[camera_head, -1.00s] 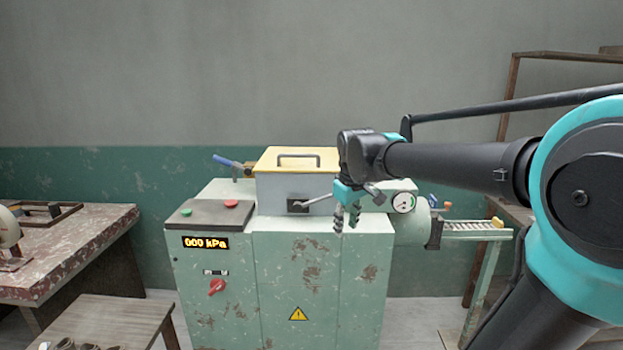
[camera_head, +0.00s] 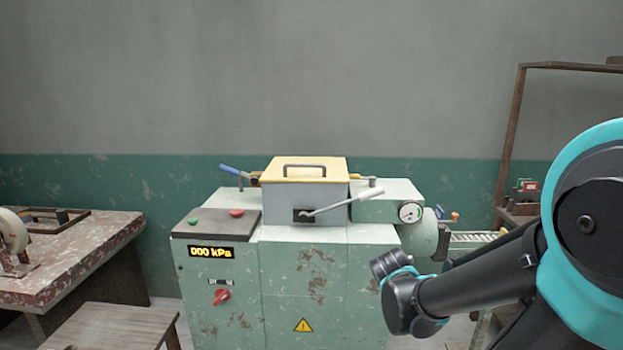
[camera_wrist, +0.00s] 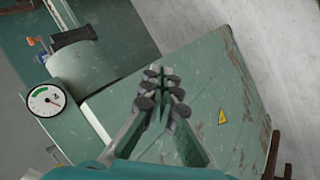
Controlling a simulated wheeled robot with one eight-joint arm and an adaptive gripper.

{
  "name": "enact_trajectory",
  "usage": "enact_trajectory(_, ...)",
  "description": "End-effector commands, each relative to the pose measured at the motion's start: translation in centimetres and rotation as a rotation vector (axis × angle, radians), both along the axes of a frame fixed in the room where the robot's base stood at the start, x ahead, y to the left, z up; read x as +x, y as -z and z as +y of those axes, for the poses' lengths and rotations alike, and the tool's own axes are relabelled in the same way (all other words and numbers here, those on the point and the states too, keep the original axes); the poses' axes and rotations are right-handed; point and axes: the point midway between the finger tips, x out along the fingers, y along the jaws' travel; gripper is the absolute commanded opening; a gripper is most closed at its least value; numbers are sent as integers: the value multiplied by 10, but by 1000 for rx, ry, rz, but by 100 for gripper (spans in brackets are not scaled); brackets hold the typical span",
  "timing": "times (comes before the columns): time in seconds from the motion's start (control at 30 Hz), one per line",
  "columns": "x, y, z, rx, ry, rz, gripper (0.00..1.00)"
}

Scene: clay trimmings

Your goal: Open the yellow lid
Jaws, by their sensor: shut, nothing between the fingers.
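The yellow lid (camera_head: 303,169) lies flat and closed on a grey box (camera_head: 279,204) on top of the green machine (camera_head: 300,290). It has a dark bar handle (camera_head: 304,167) on top. A lever with a white grip (camera_head: 368,194) reaches to the right from the front of the box. My gripper (camera_wrist: 160,80) is shut and empty in the wrist view, in front of the machine's green side. In the head view its fingers are hidden behind my wrist, low and right of the lid, well apart from it.
A pressure gauge (camera_head: 410,212) and a blue-handled lever (camera_head: 233,171) flank the box. The panel has buttons, a display reading 000 kPa (camera_head: 211,252) and a red knob (camera_head: 221,296). A worn table (camera_head: 80,250) and a stool (camera_head: 120,325) stand at left. Above the lid is clear.

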Motion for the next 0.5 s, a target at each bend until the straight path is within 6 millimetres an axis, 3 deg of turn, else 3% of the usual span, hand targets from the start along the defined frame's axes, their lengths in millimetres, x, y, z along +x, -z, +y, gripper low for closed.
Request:
enact_trajectory(0.03, 24, -16, 3, -126, -98, -17, 0)
enact_trajectory(0.17, 82, -63, 18, -497, -345, -55, 0)
enact_trajectory(0.27, 123, -102, 45, -794, -521, -80, 0)
enact_trajectory(0.4, 169, -153, 107, -1226, -735, -106, 0)
enact_trajectory(0.5, 191, -182, 159, -1528, -849, -117, 0)
